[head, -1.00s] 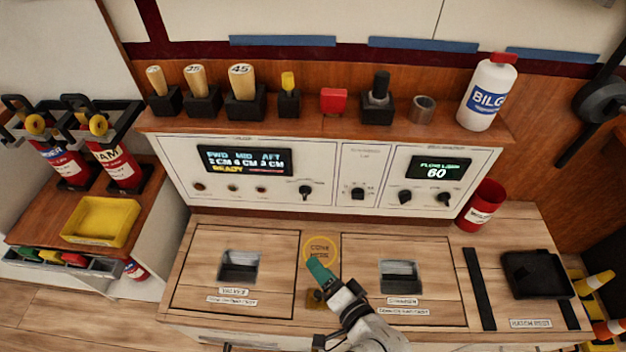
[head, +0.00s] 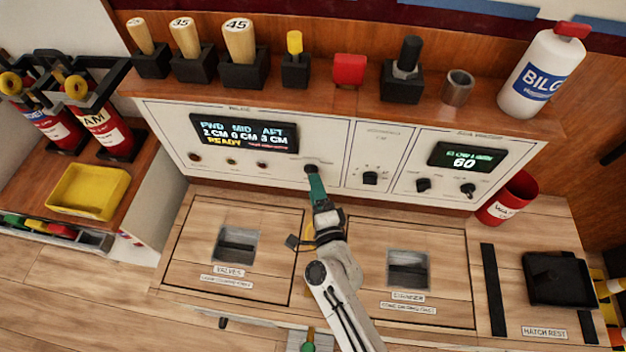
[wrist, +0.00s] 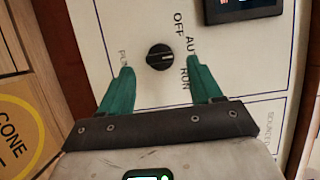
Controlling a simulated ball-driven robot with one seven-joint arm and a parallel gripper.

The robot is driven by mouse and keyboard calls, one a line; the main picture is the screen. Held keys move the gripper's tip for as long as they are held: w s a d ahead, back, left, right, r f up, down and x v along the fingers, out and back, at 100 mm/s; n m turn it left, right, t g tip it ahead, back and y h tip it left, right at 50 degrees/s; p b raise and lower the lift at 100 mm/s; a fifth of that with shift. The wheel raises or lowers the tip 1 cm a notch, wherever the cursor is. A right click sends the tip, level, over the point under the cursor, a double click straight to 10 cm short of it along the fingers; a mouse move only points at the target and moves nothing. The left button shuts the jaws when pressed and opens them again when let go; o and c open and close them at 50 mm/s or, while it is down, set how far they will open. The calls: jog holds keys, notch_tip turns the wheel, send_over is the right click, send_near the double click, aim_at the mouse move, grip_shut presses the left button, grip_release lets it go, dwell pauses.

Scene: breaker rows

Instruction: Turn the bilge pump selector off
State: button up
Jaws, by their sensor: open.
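The bilge selector is a small black rotary knob (wrist: 160,57) on the white panel, with OFF, AUTO and RUN lettered around it in the wrist view. I cannot tell for sure which label its pointer faces. In the head view the knob (head: 311,169) sits right of the indicator lamps, below the FWD/MID/AFT display (head: 243,135). My gripper (wrist: 160,66) has teal fingers spread open, one on each side of the knob as seen in the wrist view, with nothing held. In the head view my gripper (head: 314,174) is just in front of the knob and partly covers it; contact cannot be told.
Similar black knobs are to the right: one on the narrow middle panel (head: 370,178), two (head: 423,185) under the "60" display (head: 466,156). A shelf (head: 330,92) with plugs and a white bottle (head: 541,72) overhangs the panel.

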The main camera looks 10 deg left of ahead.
jog(key=shift+x, duration=1.55)
jog(key=c, duration=1)
